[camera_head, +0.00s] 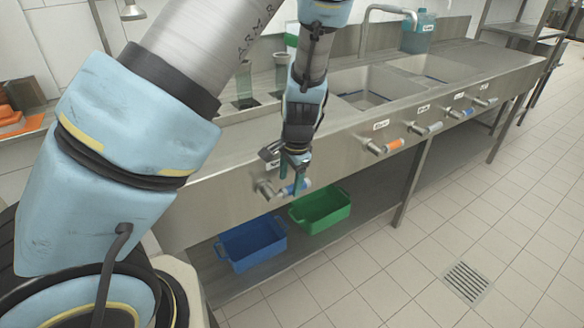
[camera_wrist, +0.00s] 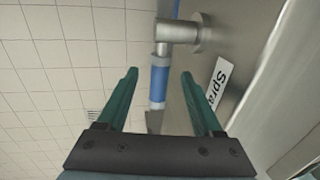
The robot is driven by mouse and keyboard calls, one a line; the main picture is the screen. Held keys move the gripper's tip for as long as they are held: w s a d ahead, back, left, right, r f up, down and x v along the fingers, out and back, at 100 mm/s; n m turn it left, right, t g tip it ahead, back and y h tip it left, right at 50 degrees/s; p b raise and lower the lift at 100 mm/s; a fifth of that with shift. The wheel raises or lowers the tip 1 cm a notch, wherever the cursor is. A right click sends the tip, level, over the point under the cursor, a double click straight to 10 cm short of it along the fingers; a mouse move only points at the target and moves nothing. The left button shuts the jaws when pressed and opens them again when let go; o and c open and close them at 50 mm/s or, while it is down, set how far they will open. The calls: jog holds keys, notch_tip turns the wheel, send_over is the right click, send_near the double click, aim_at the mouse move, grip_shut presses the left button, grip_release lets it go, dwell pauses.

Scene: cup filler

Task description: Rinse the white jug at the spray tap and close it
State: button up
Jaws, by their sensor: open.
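My gripper (camera_head: 290,180) is at the front panel of the steel sink counter, at the leftmost tap handle. It is open, with its two green fingers on either side of the blue-sleeved spray tap handle (camera_wrist: 159,82); I cannot tell whether they touch it. The handle's steel valve body (camera_wrist: 185,32) shows in the wrist view, next to a label beginning "Spra" (camera_wrist: 220,82). In the head view the handle (camera_head: 297,188) is partly covered by my fingers. I cannot make out the white jug in either view.
Several other handles line the panel to the right, one with an orange sleeve (camera_head: 395,144). A blue crate (camera_head: 252,244) and a green crate (camera_head: 320,210) stand on the shelf below. A blue container (camera_head: 418,35) stands behind the sinks. The tiled floor at right is clear.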

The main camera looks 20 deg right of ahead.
jog(key=shift+w+f, duration=0.15)
jog(key=shift+f, duration=0.55)
jog(key=shift+w+f, duration=0.1)
jog(key=shift+f, duration=0.6)
grip_shut()
